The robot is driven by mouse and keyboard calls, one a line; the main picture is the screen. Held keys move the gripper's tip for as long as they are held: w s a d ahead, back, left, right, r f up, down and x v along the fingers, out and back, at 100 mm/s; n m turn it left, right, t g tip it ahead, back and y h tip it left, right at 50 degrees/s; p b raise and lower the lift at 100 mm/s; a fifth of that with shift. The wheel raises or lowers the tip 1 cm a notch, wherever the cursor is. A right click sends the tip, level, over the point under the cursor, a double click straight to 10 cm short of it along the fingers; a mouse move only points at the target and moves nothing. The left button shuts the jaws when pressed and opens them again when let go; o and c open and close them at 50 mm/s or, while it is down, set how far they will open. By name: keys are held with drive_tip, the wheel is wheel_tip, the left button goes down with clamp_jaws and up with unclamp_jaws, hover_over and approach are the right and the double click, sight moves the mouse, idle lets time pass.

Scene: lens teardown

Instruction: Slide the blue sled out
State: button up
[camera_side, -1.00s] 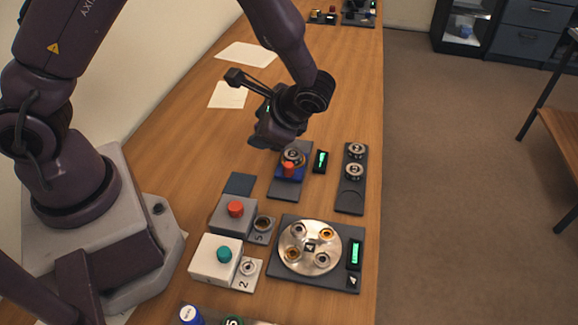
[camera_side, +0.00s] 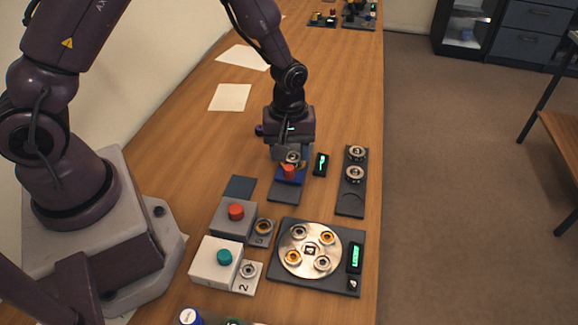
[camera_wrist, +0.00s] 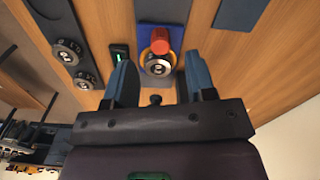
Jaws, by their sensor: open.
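The blue sled (camera_side: 297,179) sits on a dark slate base plate (camera_side: 284,193) in the side view. It carries a red knob (camera_side: 288,171) and a numbered metal lens ring (camera_side: 293,157) behind the knob. In the wrist view the sled (camera_wrist: 176,33), red knob (camera_wrist: 160,41) and ring (camera_wrist: 158,66) lie ahead of my gripper (camera_wrist: 159,62). The two blue fingers are apart, one on each side of the ring, with nothing held. In the side view my gripper (camera_side: 291,153) points down at the sled's far end. Whether the fingers touch anything is unclear.
A small box with a green display (camera_side: 321,164) stands close right of the sled. Beyond it is a dark strip (camera_side: 350,203) with two numbered rings. A round silver turntable (camera_side: 322,256) and two button boxes, grey (camera_side: 231,222) and white (camera_side: 213,267), stand nearer the camera.

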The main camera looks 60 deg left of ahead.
sight(289, 168)
wheel_tip(289, 168, down, 5)
drive_tip(key=shift+f, duration=0.1)
idle(0.3)
